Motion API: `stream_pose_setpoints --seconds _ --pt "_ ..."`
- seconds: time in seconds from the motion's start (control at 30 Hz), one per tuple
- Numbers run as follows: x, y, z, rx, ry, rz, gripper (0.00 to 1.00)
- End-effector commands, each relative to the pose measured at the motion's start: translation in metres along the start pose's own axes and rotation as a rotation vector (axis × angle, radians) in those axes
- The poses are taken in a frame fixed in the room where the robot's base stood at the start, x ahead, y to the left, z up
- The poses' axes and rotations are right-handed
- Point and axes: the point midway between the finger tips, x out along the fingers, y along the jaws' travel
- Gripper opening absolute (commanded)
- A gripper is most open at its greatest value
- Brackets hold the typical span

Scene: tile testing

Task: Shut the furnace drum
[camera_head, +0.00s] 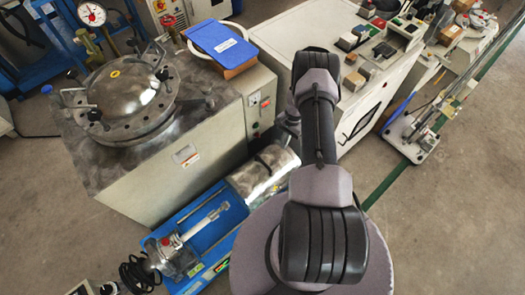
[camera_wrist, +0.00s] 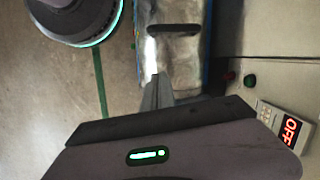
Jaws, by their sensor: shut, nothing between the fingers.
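The furnace drum (camera_head: 264,173) is a shiny metal cylinder on a blue base, right of the large grey machine in the head view. Its metal surface also shows in the wrist view (camera_wrist: 182,64), with a black handle (camera_wrist: 174,30) across it. My gripper (camera_wrist: 157,78) is shut and empty, its fingertips beside the lower left part of the drum in that view. I cannot tell whether they touch it. In the head view my arm hides the gripper and part of the drum's right side. I cannot tell whether the drum is fully shut.
A controller reading OFF (camera_wrist: 288,127) is at the right of the wrist view. The grey machine with a domed lid (camera_head: 130,92) stands left of the drum. A white bench (camera_head: 300,38) with small blocks stands behind my arm. Floor (camera_head: 445,220) is clear at right.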

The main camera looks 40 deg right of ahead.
Motion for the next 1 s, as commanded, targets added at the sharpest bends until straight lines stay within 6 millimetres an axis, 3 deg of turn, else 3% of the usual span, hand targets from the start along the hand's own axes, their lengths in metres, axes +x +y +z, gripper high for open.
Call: stream_pose_setpoints --seconds 0.17,0.57,0.8,1.0 --pt "0.026 0.005 0.0 0.009 -0.008 0.004 0.0" --pt "0.113 0.005 0.0 0.006 -0.007 0.004 0.0" --pt "0.116 0.004 0.034 0.005 -0.008 0.004 0.0" --pt "0.118 0.005 0.041 0.007 -0.007 0.003 0.0"
